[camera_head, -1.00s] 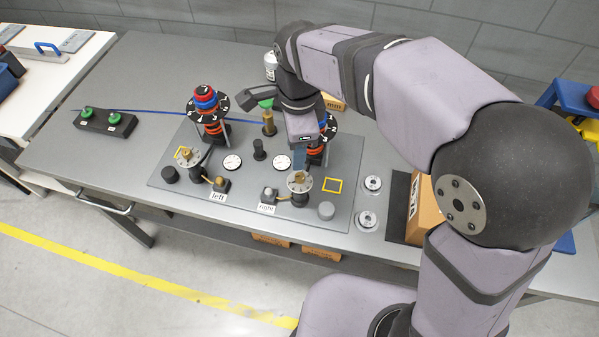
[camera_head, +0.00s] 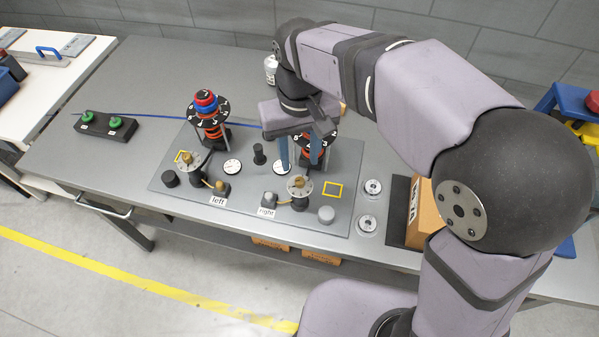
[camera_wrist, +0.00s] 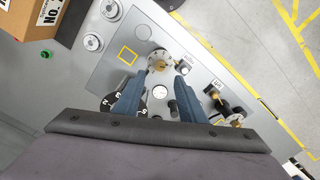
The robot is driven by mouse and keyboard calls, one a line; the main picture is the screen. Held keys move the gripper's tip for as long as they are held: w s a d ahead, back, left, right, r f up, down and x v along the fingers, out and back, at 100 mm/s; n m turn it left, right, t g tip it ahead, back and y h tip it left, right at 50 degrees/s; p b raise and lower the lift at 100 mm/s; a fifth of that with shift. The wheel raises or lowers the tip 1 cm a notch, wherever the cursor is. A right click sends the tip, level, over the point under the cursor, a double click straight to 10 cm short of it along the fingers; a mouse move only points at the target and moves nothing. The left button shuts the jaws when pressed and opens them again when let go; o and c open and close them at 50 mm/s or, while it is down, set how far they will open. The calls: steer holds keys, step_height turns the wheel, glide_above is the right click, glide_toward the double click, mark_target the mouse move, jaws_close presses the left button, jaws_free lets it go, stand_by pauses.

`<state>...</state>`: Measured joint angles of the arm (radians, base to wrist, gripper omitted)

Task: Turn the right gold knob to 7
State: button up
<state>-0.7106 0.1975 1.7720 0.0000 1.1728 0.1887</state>
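The right gold knob (camera_head: 299,183) sits on a pale round dial on a dark post, behind and right of the "right" label (camera_head: 266,211). In the wrist view the gold knob (camera_wrist: 158,62) lies just beyond my fingertips, roughly between their lines. My gripper (camera_head: 300,165) is open and empty, its two blue fingers (camera_wrist: 160,76) apart on either side of the knob's line. In the head view it hangs behind the knob, and I see no contact. The dial's numbers and the knob's pointer are too small to read.
The left gold knob (camera_head: 187,158) has a similar dial. Two red-and-black coil towers stand behind, the right one (camera_head: 318,150) partly hidden by my gripper.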

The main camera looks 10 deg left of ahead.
mark_target(300, 179)
steer(key=shift+f, duration=0.15)
steer(key=shift+f+p, duration=0.85)
steer(key=shift+f, duration=2.7)
jaws_close()
